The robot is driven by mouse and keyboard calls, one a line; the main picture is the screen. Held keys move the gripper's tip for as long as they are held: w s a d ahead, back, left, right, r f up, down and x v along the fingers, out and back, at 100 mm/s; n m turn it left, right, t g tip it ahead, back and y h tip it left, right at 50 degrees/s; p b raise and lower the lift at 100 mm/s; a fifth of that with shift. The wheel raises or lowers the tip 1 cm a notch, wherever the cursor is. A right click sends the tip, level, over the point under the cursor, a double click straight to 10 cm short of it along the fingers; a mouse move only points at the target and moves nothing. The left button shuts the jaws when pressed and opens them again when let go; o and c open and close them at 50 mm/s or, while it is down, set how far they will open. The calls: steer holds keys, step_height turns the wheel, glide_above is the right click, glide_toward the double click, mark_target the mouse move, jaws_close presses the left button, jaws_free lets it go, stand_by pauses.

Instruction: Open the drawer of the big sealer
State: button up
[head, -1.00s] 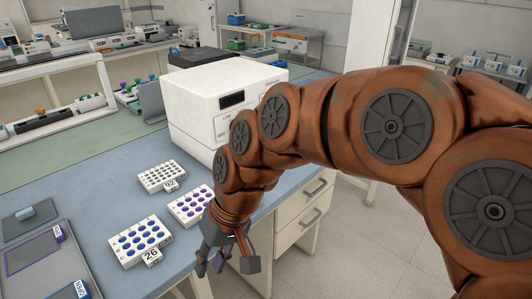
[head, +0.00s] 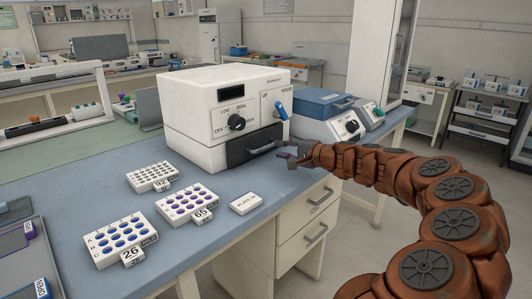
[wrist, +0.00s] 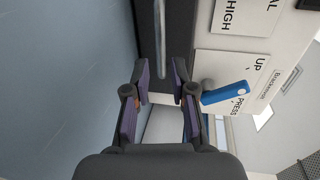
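The big sealer (head: 200,105) is a white box on the blue bench, with a dial, a blue lever (head: 281,110) and a dark drawer (head: 238,152) low on its front. The drawer looks shut. A pale bar handle (head: 264,147) crosses the drawer front; it also shows in the wrist view as a grey bar (wrist: 158,30). My gripper (head: 294,158) is just off the right end of the drawer front. In the wrist view my gripper (wrist: 160,72) is open and empty, with the handle end ahead, in line with the gap. Contact cannot be told.
A smaller blue-topped device (head: 325,105) stands right of the sealer. Several well racks (head: 186,203) and a small white labelled block (head: 246,202) stand on the bench in front. Bench drawers (head: 305,225) are below. The bench directly before the sealer drawer is clear.

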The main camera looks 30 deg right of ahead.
mark_target(268, 147)
steer(key=shift+x, duration=3.8)
steer(key=shift+r, duration=0.1)
steer(key=shift+c, duration=0.2)
jaws_close()
